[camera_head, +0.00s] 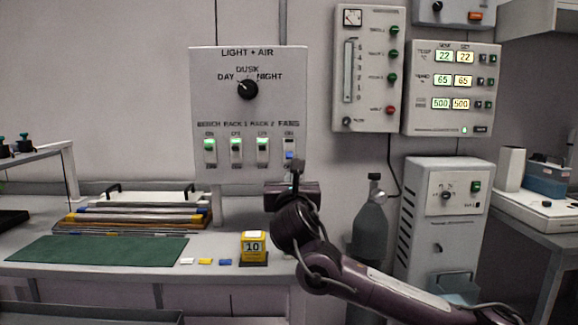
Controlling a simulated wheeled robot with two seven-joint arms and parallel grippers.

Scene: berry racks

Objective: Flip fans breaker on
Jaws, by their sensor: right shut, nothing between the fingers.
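The white LIGHT + AIR panel (215,95) hangs on the wall at upper centre. Its fans breaker (289,147) is at the right end of the breaker row. It shows no green light and has a blue part at its lower end. My right gripper (297,167) is shut and empty, its tips just below this breaker; I cannot tell whether they touch it. My left gripper is not in view.
Three breakers to the left, bench (210,150), rack 1 (236,150) and rack 2 (262,150), show green. A black knob (247,90) sits above. A yellow box (253,247) stands on the bench below. A grey gas cylinder (371,222) stands right.

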